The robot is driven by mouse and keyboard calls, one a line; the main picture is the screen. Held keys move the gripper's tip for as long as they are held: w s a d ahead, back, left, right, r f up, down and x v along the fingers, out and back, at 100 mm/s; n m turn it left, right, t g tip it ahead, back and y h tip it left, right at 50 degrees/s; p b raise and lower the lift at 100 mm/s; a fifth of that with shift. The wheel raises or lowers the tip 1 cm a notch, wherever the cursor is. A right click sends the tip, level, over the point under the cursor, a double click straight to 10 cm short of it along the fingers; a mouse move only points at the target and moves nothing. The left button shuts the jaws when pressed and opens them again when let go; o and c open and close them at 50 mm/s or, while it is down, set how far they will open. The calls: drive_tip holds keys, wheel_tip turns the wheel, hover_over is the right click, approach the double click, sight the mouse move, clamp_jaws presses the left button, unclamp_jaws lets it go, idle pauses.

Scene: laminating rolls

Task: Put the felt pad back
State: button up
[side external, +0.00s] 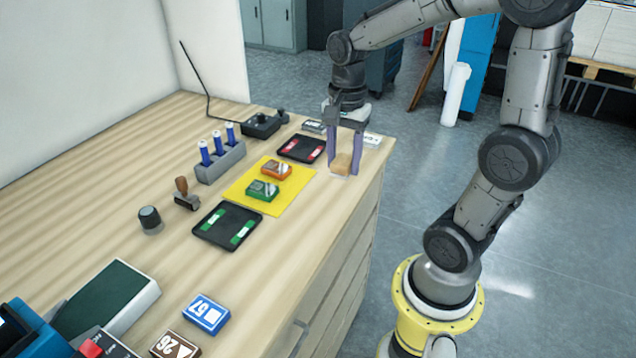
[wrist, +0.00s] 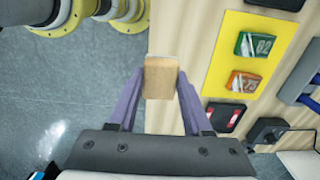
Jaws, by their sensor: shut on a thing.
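The felt pad, a tan block (side external: 342,163), is between the two purple fingers of my gripper (side external: 344,160) near the right edge of the bench. In the wrist view, my gripper (wrist: 160,82) is shut on the sides of the tan pad (wrist: 160,76). The pad overlaps the bench edge line in that view. I cannot tell whether its underside touches the bench top. No marked place for the pad is clear in these views.
A yellow mat (side external: 240,190) with orange (side external: 276,169) and green (side external: 262,190) blocks lies left of my gripper. Black trays with red (side external: 302,149) and green (side external: 228,226) pieces lie nearby.

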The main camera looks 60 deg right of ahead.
hover_over(318, 194)
wheel_tip(318, 194, down, 7)
drive_tip(key=shift+s+r, duration=0.1)
drive_tip(key=shift+f, duration=1.7)
drive_tip(key=shift+f, duration=0.15)
drive_tip(key=o, duration=1.2)
wheel_tip(318, 194, up, 12)
drive_tip(key=f, duration=0.1)
drive_tip(key=s+a+r+n+t, duration=0.1)
drive_tip(key=s+a+n+t, duration=0.1)
drive_tip(key=s+a+n, duration=0.2)
drive_tip(key=s+a+r+n+t, duration=0.1)
drive_tip(key=s+a+r+n, duration=0.1)
drive_tip(key=s+a+n, duration=0.2)
drive_tip(key=s+a+r+n+t, duration=0.1)
drive_tip(key=s+a+n+t, duration=0.1)
drive_tip(key=s+n, duration=0.4)
drive_tip(key=shift+s+a+r+n+t, duration=0.2)
drive_tip(key=shift+a+n, duration=0.25)
drive_tip(key=shift+n, duration=0.55)
drive_tip(key=shift+s+a+r+n+t, duration=0.15)
drive_tip(key=shift+a+n, duration=0.3)
drive_tip(key=shift+n, duration=0.55)
